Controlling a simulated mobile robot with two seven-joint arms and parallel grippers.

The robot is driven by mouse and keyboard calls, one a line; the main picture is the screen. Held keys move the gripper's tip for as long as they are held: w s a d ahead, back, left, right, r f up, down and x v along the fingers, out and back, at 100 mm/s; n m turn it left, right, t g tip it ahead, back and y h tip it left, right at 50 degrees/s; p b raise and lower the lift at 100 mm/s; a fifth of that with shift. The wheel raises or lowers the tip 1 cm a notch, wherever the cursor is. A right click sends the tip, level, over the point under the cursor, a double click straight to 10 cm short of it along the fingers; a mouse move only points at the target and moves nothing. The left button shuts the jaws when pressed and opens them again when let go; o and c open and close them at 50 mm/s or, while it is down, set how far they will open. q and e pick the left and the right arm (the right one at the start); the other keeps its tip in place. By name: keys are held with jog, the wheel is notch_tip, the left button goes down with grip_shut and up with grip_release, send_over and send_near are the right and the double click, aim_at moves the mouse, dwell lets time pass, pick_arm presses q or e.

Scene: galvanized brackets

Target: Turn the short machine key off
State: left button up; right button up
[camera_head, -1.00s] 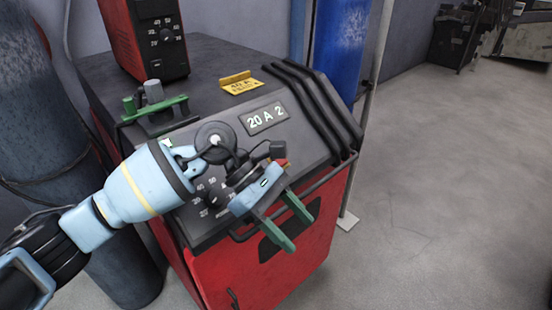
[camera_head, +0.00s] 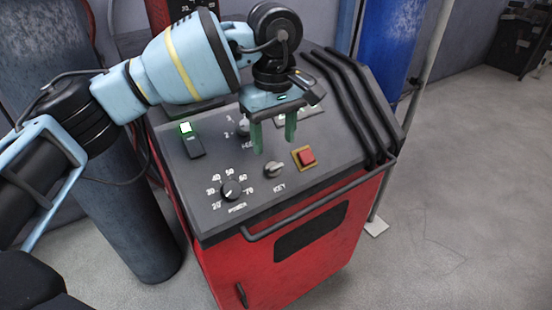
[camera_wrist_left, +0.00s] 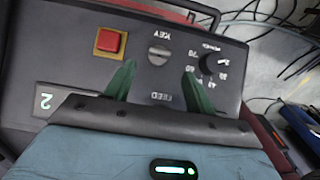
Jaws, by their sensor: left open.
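The machine key (camera_head: 274,169) is a small grey round knob with a raised grip, set in the sloping dark panel above the label KEY. It also shows in the left wrist view (camera_wrist_left: 158,55), with its ridge lying roughly across that picture. My left gripper (camera_head: 273,144) points down at the panel with its green fingers apart and nothing between them. In the left wrist view the fingertips (camera_wrist_left: 159,68) stand on either side of the key's line; I see no contact. My right gripper is in neither view.
A red square button on a yellow plate (camera_head: 305,157) sits right beside the key. A black POWER dial (camera_head: 231,190) is to its left, and a green-lit switch (camera_head: 191,141) farther up. A black rail (camera_head: 320,207) runs along the panel's front edge.

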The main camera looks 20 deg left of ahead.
aim_at(275, 166)
pick_arm(q)
jog(key=shift+f, duration=3.2)
jog(key=shift+c, duration=0.4)
jog(key=c, duration=0.9)
